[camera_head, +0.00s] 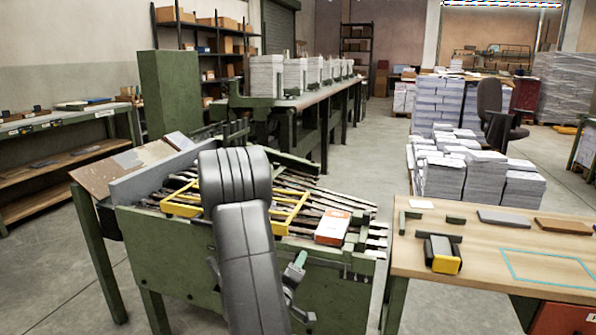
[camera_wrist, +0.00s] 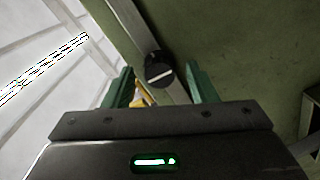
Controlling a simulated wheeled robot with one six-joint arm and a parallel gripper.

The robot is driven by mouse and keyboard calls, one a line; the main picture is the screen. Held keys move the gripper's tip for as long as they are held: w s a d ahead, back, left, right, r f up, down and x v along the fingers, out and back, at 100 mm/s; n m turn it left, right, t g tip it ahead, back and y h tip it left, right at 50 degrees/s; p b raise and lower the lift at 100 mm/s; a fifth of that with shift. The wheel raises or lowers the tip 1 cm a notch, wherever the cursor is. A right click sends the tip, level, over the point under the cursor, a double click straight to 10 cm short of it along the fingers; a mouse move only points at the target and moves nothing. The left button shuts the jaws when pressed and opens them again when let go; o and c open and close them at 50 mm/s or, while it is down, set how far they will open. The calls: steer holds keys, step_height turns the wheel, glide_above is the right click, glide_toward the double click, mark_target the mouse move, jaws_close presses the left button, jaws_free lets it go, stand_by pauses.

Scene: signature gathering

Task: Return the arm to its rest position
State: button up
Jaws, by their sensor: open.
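My grey arm (camera_head: 245,245) rises from the bottom of the head view and bends in front of the green machine. My gripper (camera_wrist: 164,84) shows in the wrist view as two green fingers standing apart, with nothing held between them. Beyond the fingers are a grey bar with a dark round knob (camera_wrist: 158,72) and a small yellow piece, at a distance I cannot judge. In the head view my gripper is mostly hidden behind the arm; a green piece shows just right of the arm and may be a finger.
The green machine (camera_head: 165,250) stands close around my arm, with yellow frames and an orange-and-white booklet (camera_head: 332,227) on its slatted top. A wooden table (camera_head: 480,235) at right holds a yellow-and-black tool (camera_head: 442,254). Paper stacks (camera_head: 485,180) stand behind it. Open floor shows at left.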

steer(key=shift+m+b, duration=2.55)
steer(key=shift+m, duration=4.55)
